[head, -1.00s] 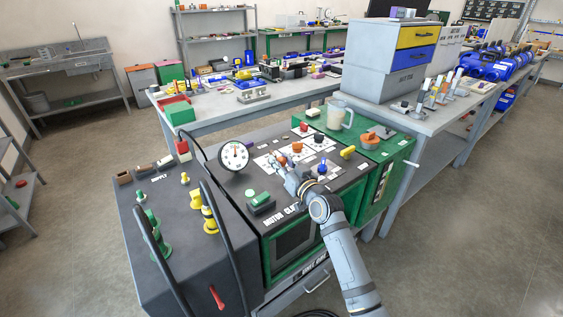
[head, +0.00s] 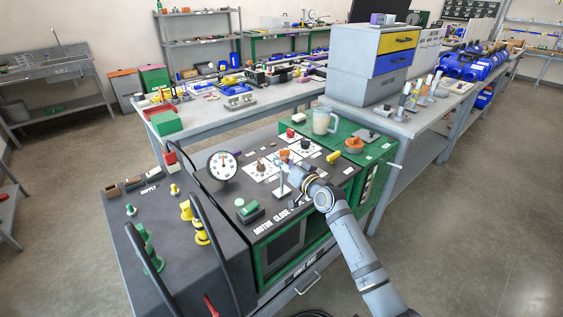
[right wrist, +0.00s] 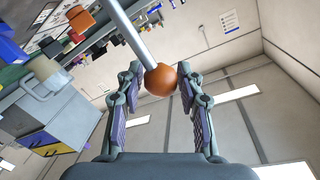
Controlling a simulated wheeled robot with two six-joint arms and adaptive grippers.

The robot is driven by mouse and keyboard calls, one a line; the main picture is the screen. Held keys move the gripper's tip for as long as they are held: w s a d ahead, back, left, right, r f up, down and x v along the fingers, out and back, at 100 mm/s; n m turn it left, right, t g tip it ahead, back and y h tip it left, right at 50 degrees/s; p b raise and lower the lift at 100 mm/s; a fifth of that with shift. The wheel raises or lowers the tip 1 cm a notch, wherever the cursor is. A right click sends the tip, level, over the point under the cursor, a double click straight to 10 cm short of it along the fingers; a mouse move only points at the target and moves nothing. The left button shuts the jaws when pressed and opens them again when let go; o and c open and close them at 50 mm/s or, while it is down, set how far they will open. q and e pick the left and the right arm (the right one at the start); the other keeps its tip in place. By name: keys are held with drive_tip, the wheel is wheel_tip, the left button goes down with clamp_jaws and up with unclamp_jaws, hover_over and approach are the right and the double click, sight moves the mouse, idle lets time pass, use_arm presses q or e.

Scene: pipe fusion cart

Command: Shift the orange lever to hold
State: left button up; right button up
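The orange lever shows in the right wrist view as an orange ball (right wrist: 160,80) on a slim metal rod. In the head view its orange top (head: 284,155) is small and partly hidden by my right gripper (head: 287,164), above the dark control panel (head: 232,192). In the right wrist view the two fingers of my right gripper (right wrist: 159,84) are apart, one on each side of the ball. The ball sits nearer the right finger; I cannot tell whether they touch. A gap shows on the left. My left gripper is not in view.
A round gauge (head: 222,167) stands left of my right gripper. A clear jug (head: 325,120) and an orange knob (head: 354,145) are on the green top behind. Black curved handles (head: 217,240), yellow fittings (head: 200,230) and a green switch (head: 248,210) are at the left.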

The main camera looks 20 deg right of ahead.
drive_tip(key=shift+o, duration=1)
drive_tip(key=shift+s, duration=0.15)
drive_tip(key=v, duration=1.1)
drive_tip(key=shift+s, duration=0.35)
drive_tip(key=shift+r, duration=0.15)
